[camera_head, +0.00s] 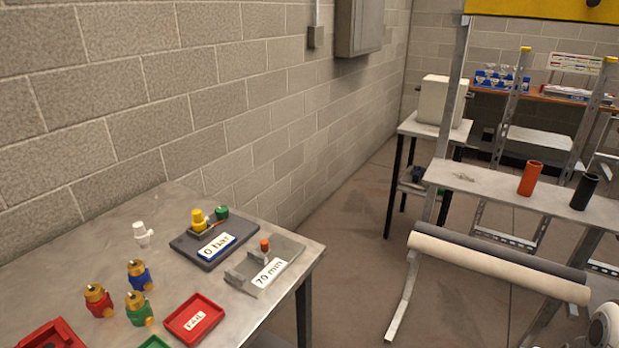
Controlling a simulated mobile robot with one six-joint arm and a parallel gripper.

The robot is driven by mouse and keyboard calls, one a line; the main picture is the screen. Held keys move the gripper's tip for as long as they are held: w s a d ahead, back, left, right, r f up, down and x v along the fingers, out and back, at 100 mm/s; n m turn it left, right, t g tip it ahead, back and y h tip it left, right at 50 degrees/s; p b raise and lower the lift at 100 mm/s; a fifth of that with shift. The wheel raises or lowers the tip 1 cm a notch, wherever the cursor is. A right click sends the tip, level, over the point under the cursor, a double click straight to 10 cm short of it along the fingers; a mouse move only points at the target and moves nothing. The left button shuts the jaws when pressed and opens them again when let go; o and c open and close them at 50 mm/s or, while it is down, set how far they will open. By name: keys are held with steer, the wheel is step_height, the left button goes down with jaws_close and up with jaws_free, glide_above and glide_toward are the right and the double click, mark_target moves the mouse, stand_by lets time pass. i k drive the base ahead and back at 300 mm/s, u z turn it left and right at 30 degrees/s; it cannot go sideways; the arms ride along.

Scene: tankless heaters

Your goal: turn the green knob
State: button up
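A small green knob-like part (222,212) stands on the dark grey base (186,244) labelled "0 bar", on the metal table at the left. A yellow fitting (199,220) stands just left of it on the same base. A brass fitting with a green body (139,310) stands nearer on the table, beside similar ones in red (98,301) and blue (139,275). The green part's turned position is too small to tell. No gripper fingers show in this view.
A grey "70 mm" holder (270,268) sits near the table's right edge. A red "Fail" tray (193,320) and a white fitting (143,234) are also on the table (60,270). A block wall runs behind it. Right of it is open floor, then a rack with rolls (500,268).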

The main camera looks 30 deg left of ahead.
mark_target(222, 211)
steer(key=u, duration=0.8)
steer(key=i, duration=1.15)
steer(key=u, duration=0.9)
steer(key=k, duration=0.75)
steer(key=u, duration=0.2)
steer(key=i, duration=0.85)
steer(key=z, duration=0.1)
